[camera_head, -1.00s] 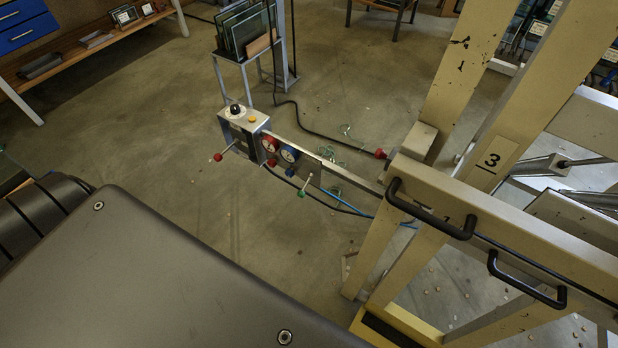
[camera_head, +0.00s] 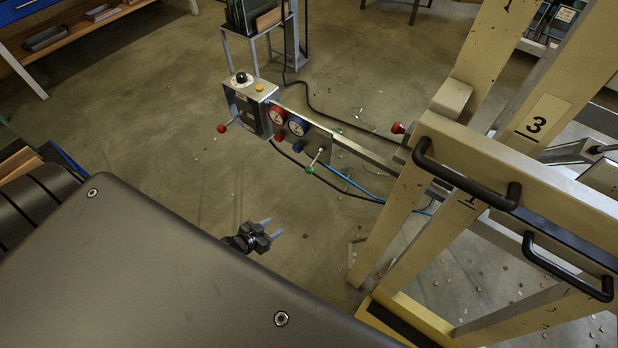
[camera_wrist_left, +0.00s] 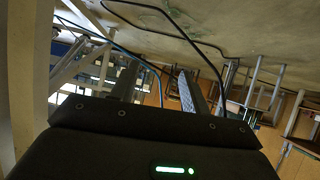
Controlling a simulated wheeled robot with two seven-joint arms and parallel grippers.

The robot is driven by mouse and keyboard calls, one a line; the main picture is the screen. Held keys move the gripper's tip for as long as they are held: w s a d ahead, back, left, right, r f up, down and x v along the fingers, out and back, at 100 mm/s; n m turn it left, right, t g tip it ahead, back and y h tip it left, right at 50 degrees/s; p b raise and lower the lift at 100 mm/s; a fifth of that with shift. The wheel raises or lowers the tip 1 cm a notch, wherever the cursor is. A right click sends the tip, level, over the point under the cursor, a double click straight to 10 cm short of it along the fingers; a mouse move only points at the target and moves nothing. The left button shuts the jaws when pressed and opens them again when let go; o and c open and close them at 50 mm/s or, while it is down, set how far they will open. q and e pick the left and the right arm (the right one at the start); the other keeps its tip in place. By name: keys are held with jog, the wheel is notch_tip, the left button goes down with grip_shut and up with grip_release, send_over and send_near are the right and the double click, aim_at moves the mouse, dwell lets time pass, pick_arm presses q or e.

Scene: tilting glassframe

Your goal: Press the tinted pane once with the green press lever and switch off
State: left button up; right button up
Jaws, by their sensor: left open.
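The green press lever (camera_head: 311,166) is a short metal rod with a green knob. It hangs below the gauges on the control arm beside the cream frame (camera_head: 490,165). The control box (camera_head: 250,108) has a black knob on top, a yellow button and a red-knobbed lever (camera_head: 223,128). My left gripper (camera_head: 274,228) is open and empty, below and left of the green lever and apart from it. Its two fingers also show in the left wrist view (camera_wrist_left: 157,85), with nothing between them. I cannot make out the tinted pane. My right gripper is out of view.
Black handles (camera_head: 465,180) stick out from the frame. A rack of glass panes (camera_head: 255,15) stands behind. Cables and small debris lie on the floor, which is otherwise clear left of the box.

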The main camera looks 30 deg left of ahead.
pick_arm(q)
jog(key=w+r+m+t+h+b, duration=0.1)
jog(key=w+r+t+h+b, duration=0.15)
jog(key=w+r, duration=0.45)
jog(key=m+t+h+b, duration=0.1)
jog(key=t+h, duration=0.1)
jog(key=t, duration=0.1)
send_near(309, 169)
jog(key=x, duration=0.6)
jog(key=f+b+x, duration=0.1)
jog(key=x, duration=0.3)
jog(key=shift+w+a, duration=0.15)
jog(key=shift+a, duration=0.05)
jog(key=shift+w+d, duration=0.1)
jog(key=shift+w, duration=0.1)
grip_shut()
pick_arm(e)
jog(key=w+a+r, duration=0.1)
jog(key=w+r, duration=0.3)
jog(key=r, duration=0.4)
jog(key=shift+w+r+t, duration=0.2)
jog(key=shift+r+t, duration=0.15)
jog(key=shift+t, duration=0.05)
